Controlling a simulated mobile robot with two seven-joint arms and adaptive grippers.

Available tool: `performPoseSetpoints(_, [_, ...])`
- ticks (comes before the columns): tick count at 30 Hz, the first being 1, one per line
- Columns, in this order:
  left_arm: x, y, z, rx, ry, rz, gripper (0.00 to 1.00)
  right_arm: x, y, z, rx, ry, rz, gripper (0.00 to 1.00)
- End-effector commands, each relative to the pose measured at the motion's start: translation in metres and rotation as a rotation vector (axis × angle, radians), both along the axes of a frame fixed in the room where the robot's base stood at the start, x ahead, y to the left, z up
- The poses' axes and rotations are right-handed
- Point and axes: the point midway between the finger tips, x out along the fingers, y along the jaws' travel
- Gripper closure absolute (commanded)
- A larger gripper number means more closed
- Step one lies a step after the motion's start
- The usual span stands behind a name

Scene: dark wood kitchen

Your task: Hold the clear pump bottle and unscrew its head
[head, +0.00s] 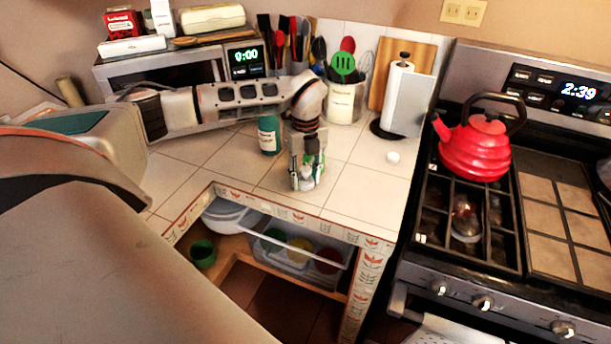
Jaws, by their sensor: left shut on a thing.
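My left gripper (307,182) points down over the tiled corner counter, near its front edge. It is shut on a small bottle (307,171), which seems to be the clear pump bottle. Its fingers stand on both sides and hide much of it. White, clear and green parts show between them, but the pump head cannot be made out. The bottle looks upright and at or close to the counter top; I cannot tell whether it touches. My right gripper is not in view.
A teal bottle (269,135) stands just behind and left of the gripper. A utensil crock (343,102) and a paper towel holder (398,98) stand at the back. A small white round item (392,157) lies right. A red kettle (475,148) sits on the stove. The counter's right front is clear.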

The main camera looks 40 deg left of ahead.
Motion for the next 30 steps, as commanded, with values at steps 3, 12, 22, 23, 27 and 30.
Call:
performPoseSetpoints(3, [0.001, 0.0, 0.0, 0.0, -0.002, 0.001, 0.92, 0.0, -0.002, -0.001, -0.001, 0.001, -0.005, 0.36])
performPoseSetpoints(12, [0.0, 0.0, -0.003, 0.0, -0.001, 0.0, 0.51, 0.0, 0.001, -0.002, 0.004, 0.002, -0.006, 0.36])
performPoseSetpoints(22, [0.001, 0.0, -0.002, 0.0, -0.001, 0.0, 0.5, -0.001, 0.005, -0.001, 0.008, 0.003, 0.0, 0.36])
performPoseSetpoints(23, [0.001, 0.0, -0.001, 0.0, -0.002, 0.0, 0.5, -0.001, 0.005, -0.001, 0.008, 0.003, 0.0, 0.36])
performPoseSetpoints(27, [0.001, 0.0, 0.009, 0.0, -0.004, -0.001, 0.5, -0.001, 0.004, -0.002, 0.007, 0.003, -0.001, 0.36])
performPoseSetpoints(30, [0.002, 0.001, 0.025, 0.001, -0.007, 0.0, 0.5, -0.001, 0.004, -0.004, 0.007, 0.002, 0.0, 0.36])
